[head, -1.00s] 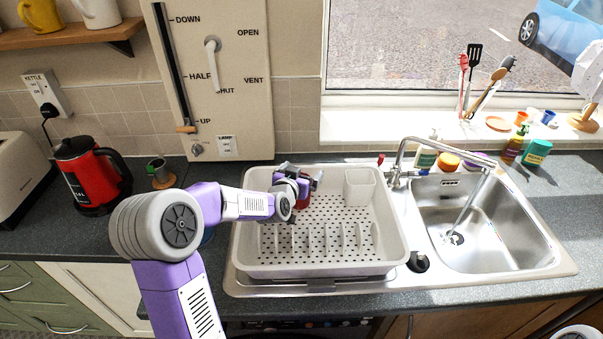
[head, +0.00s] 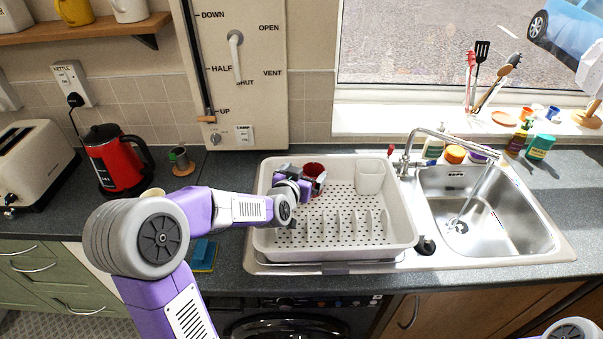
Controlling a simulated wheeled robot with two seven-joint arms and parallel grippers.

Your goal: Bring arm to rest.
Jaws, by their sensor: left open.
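My left arm (head: 245,207) reaches in from the left. My left gripper (head: 307,186) is open at the left back part of the white dish rack (head: 405,232). A dark red cup (head: 315,171) stands in the rack right beside the gripper's fingers. The gripper partly hides the cup, and I cannot tell whether the fingers touch it. Only a bit of my right arm (head: 572,330) shows at the bottom right corner, and its gripper is out of view.
A white holder (head: 369,178) sits in the rack's back right. The steel sink (head: 500,232) with its tap (head: 435,132) running is to the right. A red kettle (head: 118,165), a toaster (head: 35,160) and a blue sponge (head: 203,252) are to the left.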

